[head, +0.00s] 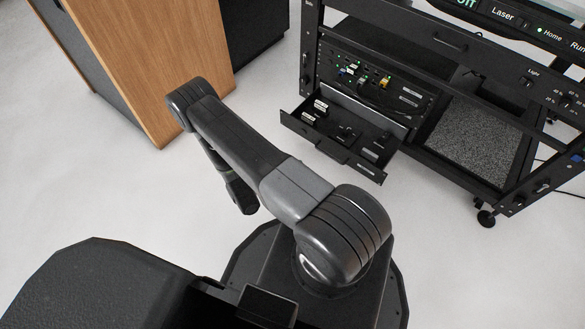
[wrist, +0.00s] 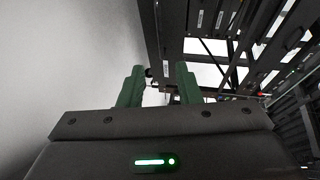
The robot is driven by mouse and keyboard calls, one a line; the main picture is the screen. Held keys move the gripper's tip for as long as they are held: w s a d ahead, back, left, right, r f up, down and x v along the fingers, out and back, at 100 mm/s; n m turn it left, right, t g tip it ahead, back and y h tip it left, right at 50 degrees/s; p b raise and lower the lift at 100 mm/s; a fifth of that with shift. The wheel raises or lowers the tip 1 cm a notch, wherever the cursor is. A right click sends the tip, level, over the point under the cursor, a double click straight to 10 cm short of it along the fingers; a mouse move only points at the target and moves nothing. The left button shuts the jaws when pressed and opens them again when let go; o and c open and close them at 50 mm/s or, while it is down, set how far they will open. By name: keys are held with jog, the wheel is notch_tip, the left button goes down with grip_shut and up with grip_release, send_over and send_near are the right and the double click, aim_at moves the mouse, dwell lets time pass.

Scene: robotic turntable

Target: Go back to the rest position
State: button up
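My gripper (wrist: 160,72) shows in the wrist view with its two green fingers apart. It is open, and I see nothing between the fingers. In the head view my arm is folded up and over to the left, with its wrist end hanging down beside the forearm. The fingers cannot be made out there.
A black equipment rack (head: 440,62) stands at the right with its drawer (head: 335,148) pulled out, holding several small parts. A wooden-sided cabinet (head: 165,60) stands at the upper left. White floor (head: 455,265) is clear at the lower right.

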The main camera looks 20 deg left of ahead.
aim_at(329, 156)
jog(key=shift+s+a, duration=0.2)
jog(key=shift+s, duration=0.05)
dwell(0.5)
jog(key=shift+b+x, duration=1.4)
jog(key=shift+x, duration=5.5)
